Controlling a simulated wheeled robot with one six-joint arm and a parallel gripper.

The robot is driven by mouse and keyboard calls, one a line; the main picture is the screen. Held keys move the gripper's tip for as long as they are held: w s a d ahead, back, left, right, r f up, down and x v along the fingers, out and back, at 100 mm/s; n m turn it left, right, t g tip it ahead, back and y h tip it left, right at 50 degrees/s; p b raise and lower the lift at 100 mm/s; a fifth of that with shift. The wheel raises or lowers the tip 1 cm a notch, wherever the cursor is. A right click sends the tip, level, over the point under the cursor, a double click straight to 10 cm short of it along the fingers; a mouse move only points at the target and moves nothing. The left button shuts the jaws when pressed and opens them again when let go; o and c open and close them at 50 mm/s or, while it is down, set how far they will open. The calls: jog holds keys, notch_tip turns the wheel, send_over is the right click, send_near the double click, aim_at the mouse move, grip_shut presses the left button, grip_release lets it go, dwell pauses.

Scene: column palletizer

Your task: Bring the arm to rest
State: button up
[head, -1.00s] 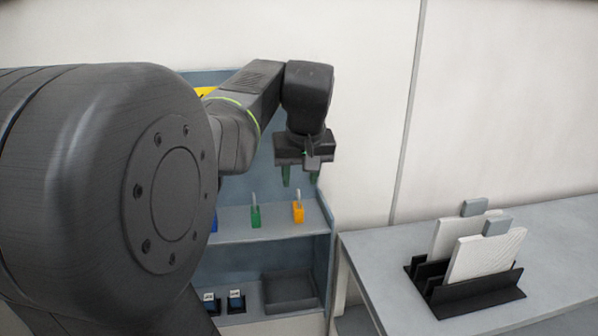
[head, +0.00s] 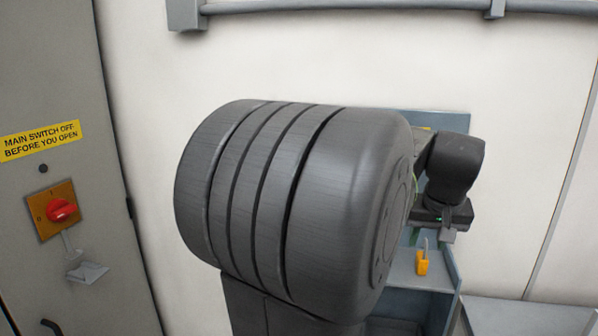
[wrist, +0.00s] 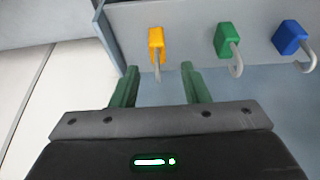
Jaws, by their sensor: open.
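My gripper (head: 440,222) is at the right in the head view, in front of the blue-grey shelf unit and above the orange padlock; my own arm hides much of it.
A green padlock (wrist: 227,38) and a blue padlock (wrist: 291,38) are to the right on the shelf (head: 415,272). A grey cabinet (head: 60,230) with a red rotary switch (head: 61,210) stands at the left. A grey table (head: 525,315) is at lower right.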

jog(key=x, duration=0.2)
jog(key=p+x, duration=0.1)
jog(key=x, duration=0.2)
jog(key=w+x, duration=0.1)
jog(key=x, duration=0.1)
jog(key=shift+d+p, duration=0.35)
jog(key=shift+r+b, duration=0.3)
jog(key=shift+r, duration=0.6)
